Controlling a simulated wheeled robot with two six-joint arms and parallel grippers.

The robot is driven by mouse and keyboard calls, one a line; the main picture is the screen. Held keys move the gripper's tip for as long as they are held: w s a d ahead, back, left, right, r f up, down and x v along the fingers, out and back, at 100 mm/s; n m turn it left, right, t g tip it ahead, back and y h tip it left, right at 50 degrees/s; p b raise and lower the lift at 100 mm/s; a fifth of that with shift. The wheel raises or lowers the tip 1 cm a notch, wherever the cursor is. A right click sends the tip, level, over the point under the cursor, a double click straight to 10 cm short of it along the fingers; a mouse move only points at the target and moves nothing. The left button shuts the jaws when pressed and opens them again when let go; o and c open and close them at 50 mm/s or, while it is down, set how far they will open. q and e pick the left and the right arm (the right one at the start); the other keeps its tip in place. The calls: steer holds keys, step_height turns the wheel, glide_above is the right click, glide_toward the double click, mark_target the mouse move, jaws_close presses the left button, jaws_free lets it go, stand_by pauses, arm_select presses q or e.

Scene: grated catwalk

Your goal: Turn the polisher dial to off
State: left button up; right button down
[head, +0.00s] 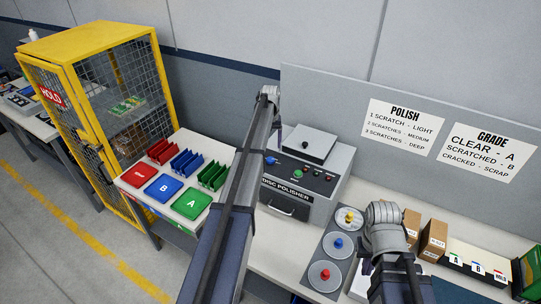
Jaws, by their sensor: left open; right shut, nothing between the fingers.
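The disc polisher (291,200) is a grey machine with a lidded top, a dark sloped control panel and a drawer below its name strip. A green round control (297,174) and small red and orange buttons show on the panel.
A grey plate with yellow, blue and red-centred discs (325,275) lies beside my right arm. Cardboard boxes (433,240) stand to its right. Red, blue and green bins and trays (190,202) sit on the left table, near a yellow cage (60,48). Signs (403,127) hang behind.

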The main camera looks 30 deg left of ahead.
mark_target(270, 159)
arm_select(q)
steer(key=shift+f+b, duration=3.75)
steer(key=shift+f, duration=0.2)
steer(key=shift+r, duration=0.1)
steer(key=shift+c, duration=0.2)
jaws_close()
